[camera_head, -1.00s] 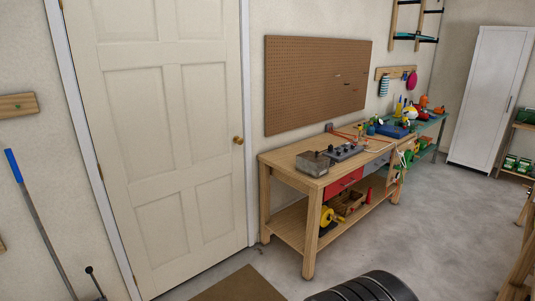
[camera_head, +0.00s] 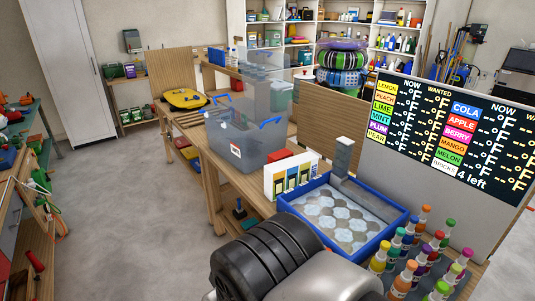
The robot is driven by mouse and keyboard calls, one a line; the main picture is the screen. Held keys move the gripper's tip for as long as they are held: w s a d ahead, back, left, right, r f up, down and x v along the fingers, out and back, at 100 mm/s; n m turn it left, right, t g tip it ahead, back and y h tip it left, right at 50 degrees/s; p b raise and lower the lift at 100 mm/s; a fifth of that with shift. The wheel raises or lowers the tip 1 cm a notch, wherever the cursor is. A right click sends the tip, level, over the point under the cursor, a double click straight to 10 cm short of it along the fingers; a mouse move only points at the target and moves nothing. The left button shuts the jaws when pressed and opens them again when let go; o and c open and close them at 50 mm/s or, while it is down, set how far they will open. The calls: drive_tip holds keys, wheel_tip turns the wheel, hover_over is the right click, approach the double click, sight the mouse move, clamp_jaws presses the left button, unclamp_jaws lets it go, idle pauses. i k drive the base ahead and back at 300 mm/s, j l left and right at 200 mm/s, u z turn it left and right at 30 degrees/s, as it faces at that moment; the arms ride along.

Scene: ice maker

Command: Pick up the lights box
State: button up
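No box that I can surely tell as the lights box shows. A clear plastic box (camera_head: 232,135) with blue handles and a small red and white label stands on the wooden workbench (camera_head: 208,160). Another clear box (camera_head: 264,66) is behind it. Their contents are too unclear to name. My gripper is not in view.
A temperature board (camera_head: 452,140) stands behind the bottles. Open floor (camera_head: 125,220) lies left of the workbench.

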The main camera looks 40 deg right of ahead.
sight(280, 176)
drive_tip(key=i+z, duration=0.2)
drive_tip(key=i, duration=0.4)
drive_tip(key=i+z, duration=0.2)
drive_tip(key=i, duration=0.4)
drive_tip(key=i+j+z, duration=0.2)
drive_tip(key=i, duration=0.4)
drive_tip(key=i+z, duration=0.15)
drive_tip(key=z, duration=0.3)
drive_tip(key=i+z, duration=0.2)
drive_tip(key=z, duration=0.25)
drive_tip(key=i+z, duration=0.2)
drive_tip(key=z, duration=0.25)
drive_tip(key=i+j+z, duration=0.1)
drive_tip(key=z, duration=0.35)
drive_tip(key=i+j+z, duration=0.2)
drive_tip(key=z, duration=0.25)
drive_tip(key=i+j+z, duration=0.1)
drive_tip(key=z, duration=0.2)
drive_tip(key=i+j, duration=0.05)
